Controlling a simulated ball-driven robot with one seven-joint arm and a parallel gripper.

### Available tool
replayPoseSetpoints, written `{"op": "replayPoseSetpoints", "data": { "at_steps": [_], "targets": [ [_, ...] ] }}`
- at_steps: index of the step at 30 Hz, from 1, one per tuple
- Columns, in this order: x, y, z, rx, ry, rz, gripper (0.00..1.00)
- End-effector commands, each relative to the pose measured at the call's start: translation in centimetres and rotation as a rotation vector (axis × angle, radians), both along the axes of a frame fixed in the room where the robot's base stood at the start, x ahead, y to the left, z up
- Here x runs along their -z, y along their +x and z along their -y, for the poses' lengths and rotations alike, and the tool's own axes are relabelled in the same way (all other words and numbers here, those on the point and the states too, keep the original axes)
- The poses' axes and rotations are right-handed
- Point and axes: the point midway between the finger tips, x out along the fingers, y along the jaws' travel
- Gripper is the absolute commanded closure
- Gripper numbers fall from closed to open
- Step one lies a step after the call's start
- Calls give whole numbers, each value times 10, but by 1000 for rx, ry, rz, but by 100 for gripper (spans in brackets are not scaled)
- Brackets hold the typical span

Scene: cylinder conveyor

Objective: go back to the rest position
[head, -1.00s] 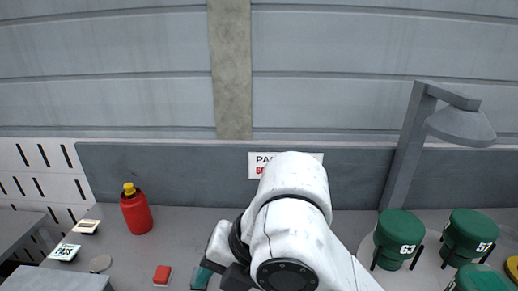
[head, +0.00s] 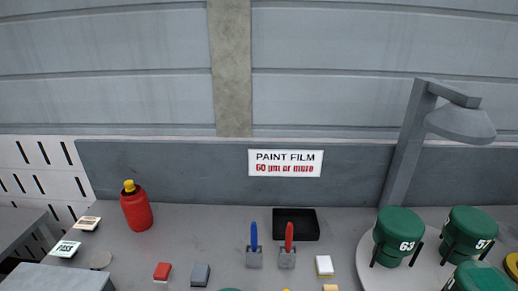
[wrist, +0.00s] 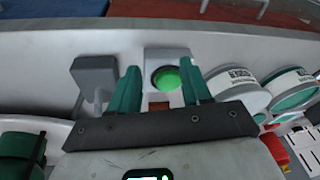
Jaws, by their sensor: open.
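My gripper (wrist: 159,68) shows in the wrist view with its two green fingers spread apart. Nothing is held between them. Beyond the fingers is a pale box with a round green button (wrist: 166,79); I cannot tell its exact distance from the fingertips. In the head view neither my arm nor my gripper is visible. Green cylinders marked 63 (head: 399,232) and 57 (head: 470,230) stand upright at the right on a round pale platform (head: 367,268), with more green cylinder tops at the lower right edge.
A grey lamp (head: 408,150) rises beside the platform. On the bench are a red bottle (head: 136,209), a black tray (head: 296,224), a blue-handled tool (head: 254,246), a red-handled tool (head: 288,246) and small blocks. In the wrist view, white-labelled round containers (wrist: 238,92) stand right of the fingers.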

Motion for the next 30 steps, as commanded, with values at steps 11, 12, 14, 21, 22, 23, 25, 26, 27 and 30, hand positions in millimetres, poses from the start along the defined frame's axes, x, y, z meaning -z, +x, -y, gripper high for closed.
{"op": "replayPoseSetpoints", "data": {
  "at_steps": [11, 12, 14, 21, 22, 23, 25, 26, 27, 30],
  "targets": [
    [51, -71, 60, 298, -125, -121, 52],
    [57, -71, 60, 295, -124, -121, 52],
    [69, -70, 59, 292, -123, -121, 52],
    [112, -70, 58, 274, -117, -120, 52],
    [115, -70, 57, 272, -117, -120, 52],
    [117, -70, 57, 271, -117, -120, 52],
    [121, -70, 57, 269, -116, -120, 52],
    [121, -70, 57, 269, -116, -120, 52],
    [121, -70, 57, 269, -116, -120, 52],
    [121, -70, 57, 269, -116, -120, 52]
  ]
}}
